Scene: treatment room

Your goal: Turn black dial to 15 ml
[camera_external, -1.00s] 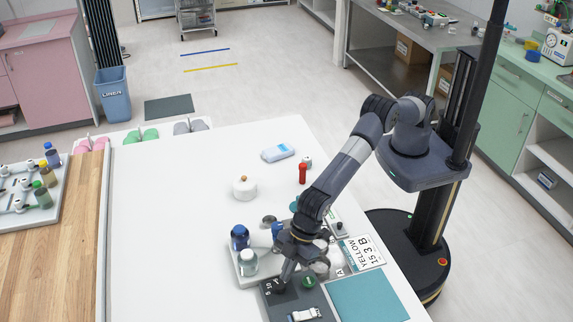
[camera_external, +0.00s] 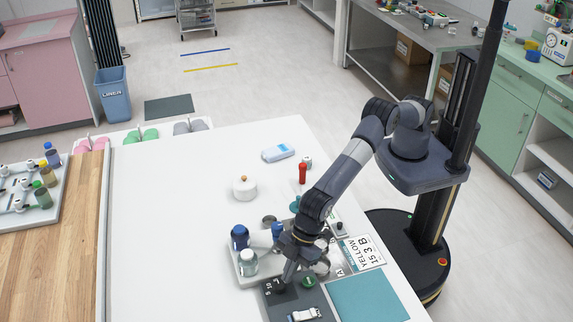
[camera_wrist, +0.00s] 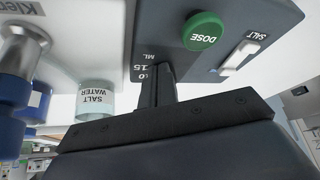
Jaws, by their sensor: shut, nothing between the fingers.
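A dark grey dosing panel (camera_external: 275,304) lies near the front of the white table. It also fills the top of the wrist view (camera_wrist: 165,22), with white marks "ML", "15" and part of a "10". My gripper (camera_external: 285,282) points down at the panel's scale end. In the wrist view my gripper (camera_wrist: 162,75) is shut, its dark fingers beside the "15" and "10" marks. The black dial is hidden by or merges with the fingers, so its setting and any contact cannot be told. A green DOSE button (camera_wrist: 203,31) and white SALT switch (camera_wrist: 240,57) sit right of the fingers.
A tray with a salt water jar (camera_external: 248,263) and blue-capped bottles (camera_external: 240,236) stands close behind the panel. A card reading "YELLOW 15 3 B" (camera_external: 362,252) and a teal mat (camera_external: 368,296) lie right. The table's left part is clear.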

